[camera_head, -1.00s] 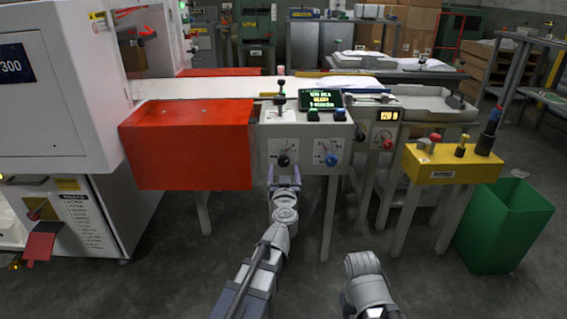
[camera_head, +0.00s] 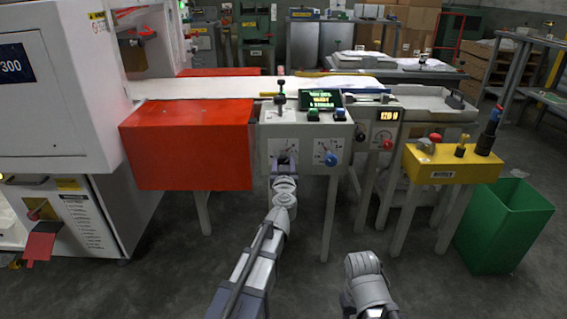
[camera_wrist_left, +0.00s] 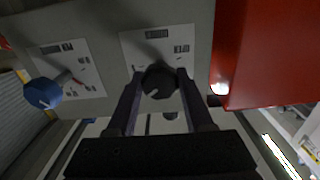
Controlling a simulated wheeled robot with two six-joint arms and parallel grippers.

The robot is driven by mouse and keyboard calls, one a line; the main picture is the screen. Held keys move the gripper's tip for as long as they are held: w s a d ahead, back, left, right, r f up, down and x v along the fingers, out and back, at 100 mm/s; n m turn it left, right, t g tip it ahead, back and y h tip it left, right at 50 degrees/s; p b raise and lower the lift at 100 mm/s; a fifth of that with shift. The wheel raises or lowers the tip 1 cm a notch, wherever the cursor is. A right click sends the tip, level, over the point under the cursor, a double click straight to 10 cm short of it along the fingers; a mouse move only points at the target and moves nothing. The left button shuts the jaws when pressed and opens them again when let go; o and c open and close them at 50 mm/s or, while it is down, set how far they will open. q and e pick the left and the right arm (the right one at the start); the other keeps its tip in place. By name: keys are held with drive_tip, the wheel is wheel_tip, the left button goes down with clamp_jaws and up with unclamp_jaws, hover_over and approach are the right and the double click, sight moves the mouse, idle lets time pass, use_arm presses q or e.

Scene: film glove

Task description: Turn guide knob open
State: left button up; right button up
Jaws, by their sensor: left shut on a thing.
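The guide knob is a black round knob (camera_wrist_left: 159,82) on the pale front face of the control panel (camera_head: 305,147). In the wrist view it sits between the two fingers of my left gripper (camera_wrist_left: 158,88). My left gripper (camera_head: 284,162) is shut on this knob, with a finger on each side of it. A white dial label (camera_wrist_left: 178,42) with dark print lies behind the knob. In the head view my gripper hides most of the knob. My right gripper is not in view; only part of my right arm shows at the bottom.
A blue knob (camera_head: 330,159) with its own dial sits just right; it also shows in the wrist view (camera_wrist_left: 43,93). A red box (camera_head: 187,147) is close on the left. A lit screen (camera_head: 321,99) and a lever (camera_head: 280,97) stand above. A yellow stand (camera_head: 449,168) is farther right.

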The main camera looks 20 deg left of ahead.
use_arm(q)
clamp_jaws()
